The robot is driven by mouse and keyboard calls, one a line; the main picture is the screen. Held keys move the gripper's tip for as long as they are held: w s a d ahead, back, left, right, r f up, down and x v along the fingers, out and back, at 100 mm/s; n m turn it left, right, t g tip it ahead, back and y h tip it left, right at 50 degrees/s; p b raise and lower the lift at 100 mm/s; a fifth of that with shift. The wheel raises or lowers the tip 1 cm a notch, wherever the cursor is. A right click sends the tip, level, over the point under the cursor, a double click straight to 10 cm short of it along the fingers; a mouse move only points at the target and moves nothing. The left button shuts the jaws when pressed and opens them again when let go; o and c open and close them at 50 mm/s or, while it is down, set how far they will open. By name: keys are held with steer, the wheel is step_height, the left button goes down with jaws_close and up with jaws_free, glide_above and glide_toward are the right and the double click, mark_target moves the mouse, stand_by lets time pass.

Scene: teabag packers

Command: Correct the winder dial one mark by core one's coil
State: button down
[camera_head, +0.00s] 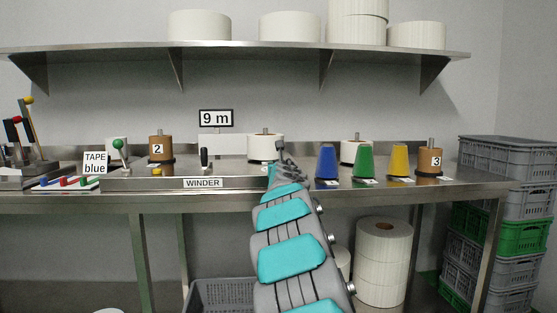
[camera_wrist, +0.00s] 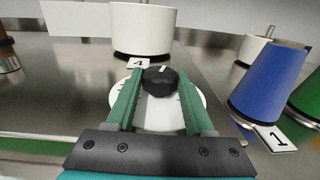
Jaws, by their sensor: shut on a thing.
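In the wrist view, the winder dial is a black knob (camera_wrist: 160,80) with a white pointer line on a white round plate (camera_wrist: 201,98). The pointer points roughly away from me. My gripper (camera_wrist: 158,84) has its green fingers shut on the knob. A white coil (camera_wrist: 142,30) stands just behind the dial, with a card "4" (camera_wrist: 138,62) in front; it also shows in the head view (camera_head: 263,150). In the head view my gripper (camera_head: 279,157) hides the dial. Brown cores "2" (camera_head: 157,151) and "3" (camera_head: 430,161) stand bare. I see no core numbered one.
A blue cone (camera_wrist: 270,78) with card "1" (camera_wrist: 272,135) stands right of the dial. Green (camera_head: 363,161) and yellow (camera_head: 399,160) cones follow. A "9 m" sign (camera_head: 216,118), a black lever (camera_head: 204,157) and a green-knobbed lever (camera_head: 118,145) are left. Another coil (camera_head: 352,151) stands behind the cones.

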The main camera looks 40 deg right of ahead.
steer(key=n+y, duration=0.1)
steer(key=n+t+y, duration=0.1)
steer(key=y, duration=0.1)
steer(key=shift+s+d+t, duration=0.1)
steer(key=shift+d+t, duration=0.1)
steer(key=shift+t, duration=0.1)
steer(key=shift+n+y, duration=0.5)
steer(key=shift+y, duration=0.1)
steer(key=shift+n+t+y, duration=0.3)
steer(key=shift+t+y, duration=0.1)
steer(key=shift+r, duration=0.1)
steer(key=shift+c, duration=1.4)
jaws_free()
steer(key=b+v, duration=0.2)
steer(key=v, duration=0.4)
steer(key=shift+b, duration=0.4)
steer(key=shift+v, duration=0.85)
